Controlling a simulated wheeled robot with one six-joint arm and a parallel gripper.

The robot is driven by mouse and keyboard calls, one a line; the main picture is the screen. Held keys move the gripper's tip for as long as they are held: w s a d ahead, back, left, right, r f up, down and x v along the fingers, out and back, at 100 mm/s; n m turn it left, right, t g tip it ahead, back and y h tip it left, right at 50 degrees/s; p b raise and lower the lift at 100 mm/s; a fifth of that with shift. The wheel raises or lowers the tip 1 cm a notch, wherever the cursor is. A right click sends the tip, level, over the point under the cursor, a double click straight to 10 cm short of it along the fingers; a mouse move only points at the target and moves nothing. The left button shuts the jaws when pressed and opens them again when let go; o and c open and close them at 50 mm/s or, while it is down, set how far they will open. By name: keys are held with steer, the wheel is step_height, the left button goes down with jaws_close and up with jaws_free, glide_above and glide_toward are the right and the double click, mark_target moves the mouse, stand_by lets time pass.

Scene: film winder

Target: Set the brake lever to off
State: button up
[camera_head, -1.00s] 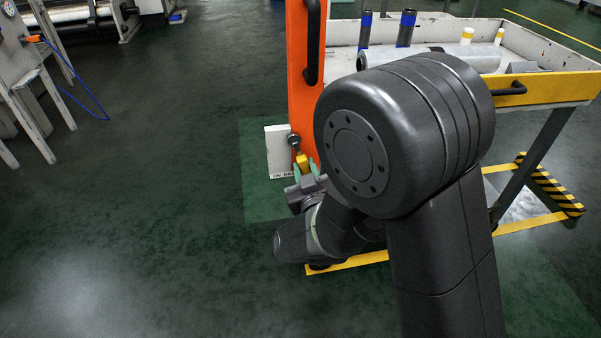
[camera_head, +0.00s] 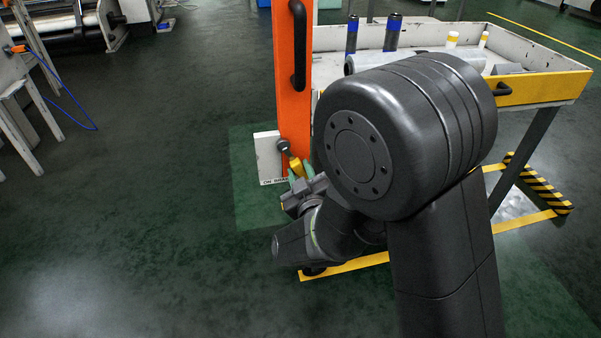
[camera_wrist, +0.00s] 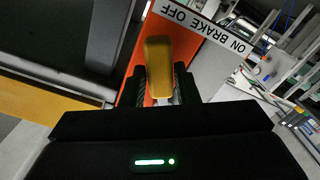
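The brake lever has a yellow handle (camera_head: 296,166) on a round dark pivot (camera_head: 283,146) low on the orange post. It points down and to the right in the head view. The white label plate (camera_head: 267,157) behind it shows "ON BRA…", its right part hidden. In the wrist view the yellow handle (camera_wrist: 158,68) stands between my fingers, and the label (camera_wrist: 203,28) reads "ON BRAKE OFF" upside down.
The orange post (camera_head: 293,90) carries a black grab handle (camera_head: 298,45). A white cart tray (camera_head: 420,38) with rolls and bottles stands to its right.

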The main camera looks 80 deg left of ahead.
steer(key=shift+o, duration=1.4)
steer(key=d+p, duration=0.1)
steer(key=d, duration=1.2)
steer(key=shift+d, duration=0.4)
steer(key=a+b, duration=0.1)
steer(key=a, duration=1.3)
steer(key=shift+d, duration=0.15)
steer(key=shift+s+f+m, duration=0.2)
steer(key=shift+s+m, duration=0.25)
steer(key=shift+m, duration=0.45)
